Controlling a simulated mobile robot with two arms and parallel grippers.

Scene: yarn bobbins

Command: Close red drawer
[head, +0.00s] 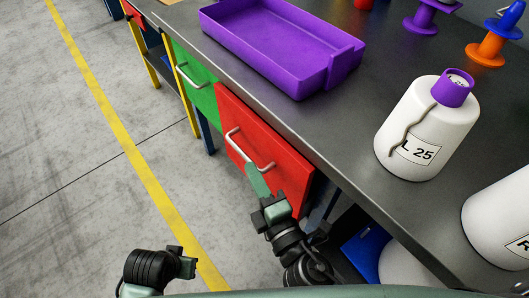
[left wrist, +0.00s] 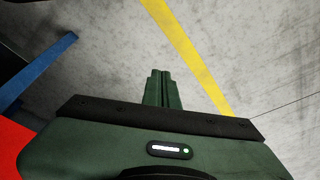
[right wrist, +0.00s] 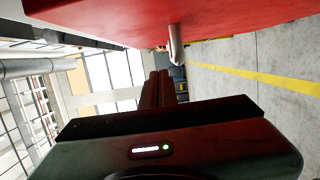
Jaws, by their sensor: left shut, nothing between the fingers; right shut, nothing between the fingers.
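The red drawer (head: 259,142) is under the dark worktop. Its front sits close below the worktop edge, roughly in line with the green drawer front, and no drawer interior shows. Its metal handle (head: 236,150) is a bent bar. My right gripper (head: 253,173) is shut and empty at the handle's lower right end; I cannot tell if it touches. In the right wrist view the red front (right wrist: 220,18) fills the top, with a handle end (right wrist: 175,45) just beyond the fingers (right wrist: 161,75). My left gripper (left wrist: 160,75) is shut and empty over the floor.
A green drawer (head: 193,80) lies beyond the red one. The floor (head: 70,180) with a yellow line is clear.

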